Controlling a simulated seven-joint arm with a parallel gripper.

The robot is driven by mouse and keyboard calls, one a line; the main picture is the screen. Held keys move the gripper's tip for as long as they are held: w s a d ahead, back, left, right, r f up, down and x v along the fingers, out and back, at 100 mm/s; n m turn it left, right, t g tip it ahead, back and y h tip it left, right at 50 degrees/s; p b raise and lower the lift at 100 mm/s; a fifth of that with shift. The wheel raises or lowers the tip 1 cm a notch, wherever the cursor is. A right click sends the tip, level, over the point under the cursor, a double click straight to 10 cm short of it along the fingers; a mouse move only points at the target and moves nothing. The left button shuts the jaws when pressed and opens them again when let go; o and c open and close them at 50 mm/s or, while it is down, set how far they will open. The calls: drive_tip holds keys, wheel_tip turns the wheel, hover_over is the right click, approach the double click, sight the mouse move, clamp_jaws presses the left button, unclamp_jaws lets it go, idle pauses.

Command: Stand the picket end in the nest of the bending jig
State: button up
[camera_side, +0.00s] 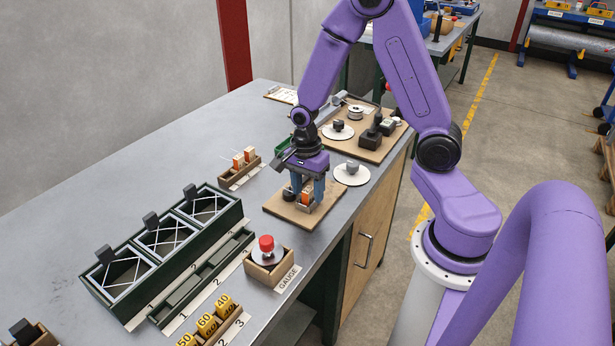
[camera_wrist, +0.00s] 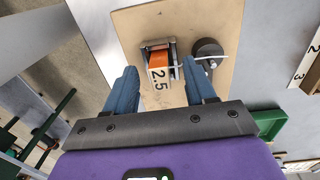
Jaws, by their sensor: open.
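The picket end (camera_wrist: 161,62) is an orange block with a white "2.5" label. It appears to stand inside the grey-walled nest (camera_wrist: 145,46) of the bending jig, a tan board (camera_wrist: 133,25) with a dark round post (camera_wrist: 207,47) beside the nest. A thin pale wire reaches from the block toward the post. In the side view the block (camera_side: 307,196) shows low between my fingers. My gripper (camera_side: 307,193) is open above the board, with one blue finger on each side of the block; in the wrist view gaps show beside it. Its seating depth is hidden.
A wooden rack (camera_side: 226,178) with more orange blocks stands left of the jig board (camera_side: 275,208). A white disc (camera_side: 342,177) with a grey knob lies to its right. The gauge box (camera_side: 259,273) and a dark green three-bay frame (camera_side: 238,217) stand in front.

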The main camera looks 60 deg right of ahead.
wheel_tip(320, 180, up, 17)
drive_tip(key=shift+w+r, duration=0.15)
drive_tip(key=shift+w, duration=0.2)
idle(0.3)
drive_tip(key=s+a+f+n, duration=0.1)
drive_tip(key=s+a+n, duration=0.4)
drive_tip(key=s+n, duration=0.5)
drive_tip(key=s+a+f+n, duration=0.2)
drive_tip(key=s+a+n, duration=0.3)
drive_tip(key=n, duration=1.5)
drive_tip(key=s, duration=0.5)
drive_tip(key=shift+a+f+n+t, duration=0.15)
drive_tip(key=shift+n+t, duration=0.15)
drive_tip(key=shift+w, duration=0.1)
